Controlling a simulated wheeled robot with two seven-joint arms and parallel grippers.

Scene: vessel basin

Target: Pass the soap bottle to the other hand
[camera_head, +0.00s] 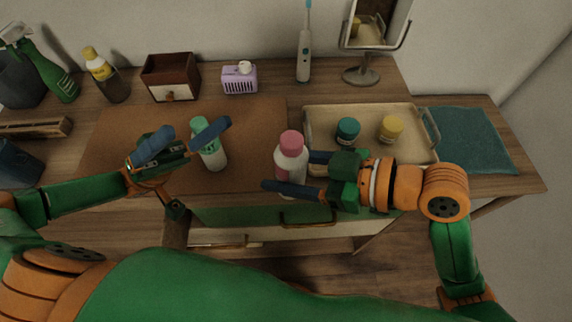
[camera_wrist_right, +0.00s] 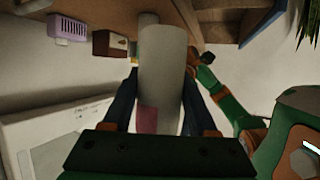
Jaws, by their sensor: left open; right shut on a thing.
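One left finger partly covers a white bottle with a mint cap (camera_head: 213,157).
A beige tray (camera_head: 318,121) with a teal-lidded jar (camera_head: 347,131) and a yellow jar (camera_head: 391,128) lies behind the right gripper. A brown box (camera_head: 170,77), purple basket (camera_head: 239,79), toothbrush (camera_head: 304,58) and mirror (camera_head: 363,74) stand along the back. The brown mat (camera_head: 260,128) has free room.

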